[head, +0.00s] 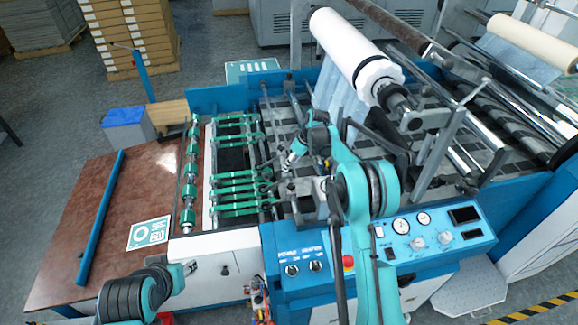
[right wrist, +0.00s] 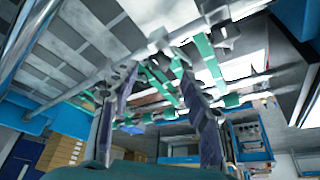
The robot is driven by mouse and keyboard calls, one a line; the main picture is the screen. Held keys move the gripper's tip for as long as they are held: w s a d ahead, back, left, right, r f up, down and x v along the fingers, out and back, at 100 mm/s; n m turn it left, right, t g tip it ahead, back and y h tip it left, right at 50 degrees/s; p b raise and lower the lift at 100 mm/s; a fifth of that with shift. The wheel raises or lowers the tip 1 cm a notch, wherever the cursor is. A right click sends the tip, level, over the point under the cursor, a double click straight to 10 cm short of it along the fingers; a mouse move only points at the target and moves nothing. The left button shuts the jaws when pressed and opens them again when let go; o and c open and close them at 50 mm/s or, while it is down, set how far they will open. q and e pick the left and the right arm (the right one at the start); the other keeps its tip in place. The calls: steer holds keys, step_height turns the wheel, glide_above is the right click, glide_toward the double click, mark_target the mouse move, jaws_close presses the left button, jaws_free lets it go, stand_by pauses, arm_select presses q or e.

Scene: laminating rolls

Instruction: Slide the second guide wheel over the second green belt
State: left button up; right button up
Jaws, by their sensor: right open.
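Several green belts (head: 233,187) run side by side at the machine's feed end, in a near group and a far group. Several green guide wheels (head: 188,191) sit spaced along a metal shaft left of the belts. I cannot tell which wheel or belt is the second. My right gripper (head: 264,180) is over the belts' right ends, open. In the right wrist view its two dark fingers (right wrist: 153,85) are spread, with green belts and a metal shaft beyond them. Nothing is clearly held between them. My left gripper (head: 191,267) is low at the bottom left, away from the wheels; its jaws are too small to read.
A brown table (head: 75,225) with a blue bar (head: 101,215) lies left of the shaft. A white roll (head: 350,50) hangs above the machine. A control panel (head: 400,236) with gauges stands at the front right. Stacked boxes (head: 130,35) stand behind.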

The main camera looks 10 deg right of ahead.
steer(key=x, duration=0.2)
steer(key=shift+w+f, duration=0.2)
steer(key=shift+f, duration=0.15)
steer(key=shift+w+a+f, duration=0.1)
steer(key=shift+a+f, duration=0.1)
steer(key=shift+f, duration=0.2)
steer(key=shift+c, duration=0.4)
